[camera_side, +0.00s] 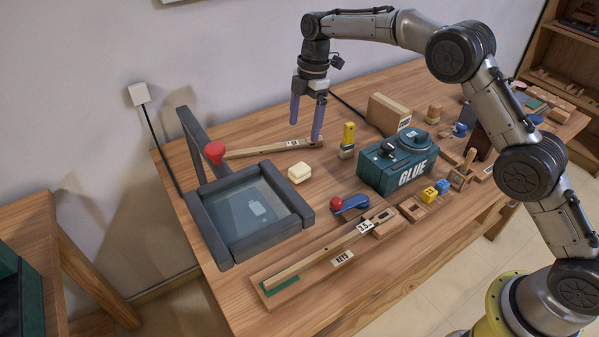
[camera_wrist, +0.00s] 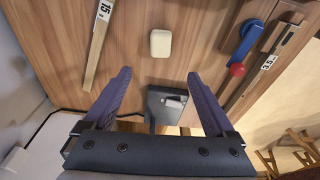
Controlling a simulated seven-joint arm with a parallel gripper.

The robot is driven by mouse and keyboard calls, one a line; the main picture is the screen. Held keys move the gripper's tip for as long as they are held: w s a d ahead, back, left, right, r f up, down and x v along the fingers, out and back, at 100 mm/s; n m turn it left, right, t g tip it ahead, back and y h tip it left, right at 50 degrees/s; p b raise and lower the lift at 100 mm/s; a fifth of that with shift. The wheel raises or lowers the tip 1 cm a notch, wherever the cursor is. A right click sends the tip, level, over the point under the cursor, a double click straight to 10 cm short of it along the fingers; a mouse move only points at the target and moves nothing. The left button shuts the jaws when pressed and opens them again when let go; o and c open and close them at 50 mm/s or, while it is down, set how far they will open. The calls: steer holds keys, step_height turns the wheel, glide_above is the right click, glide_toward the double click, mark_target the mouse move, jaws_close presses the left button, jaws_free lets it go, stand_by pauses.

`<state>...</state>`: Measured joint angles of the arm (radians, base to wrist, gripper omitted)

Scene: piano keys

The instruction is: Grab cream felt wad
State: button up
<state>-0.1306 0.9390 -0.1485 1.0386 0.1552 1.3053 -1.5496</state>
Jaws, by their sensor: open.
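The cream felt wad (camera_side: 299,172) is a small, pale, rounded block lying on the wooden table, right of the dark-framed tray. In the wrist view the cream felt wad (camera_wrist: 161,43) lies beyond my fingertips, roughly centred between them sideways. My gripper (camera_side: 305,130) hangs above the table with its two purple fingers pointing down. It is open and empty, well above the wad and apart from it. In the wrist view my gripper (camera_wrist: 158,73) has its fingers spread wide, with nothing between the tips.
A dark-framed tray (camera_side: 213,232) with a red-knobbed lever (camera_side: 214,152) stands left of the wad. A wooden key (camera_side: 275,148) lies behind it. A yellow-topped tool (camera_side: 347,140), the green GLUE box (camera_side: 398,161) and a blue, red-ended tool (camera_side: 350,204) are to the right.

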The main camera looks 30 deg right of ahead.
glide_above(300, 168)
step_height(300, 168, down, 8)
steer(key=shift+d+r, duration=0.1)
steer(key=shift+d, duration=0.05)
steer(key=shift+f, duration=2.75)
steer(key=c, duration=1.4)
steer(key=shift+r, duration=0.15)
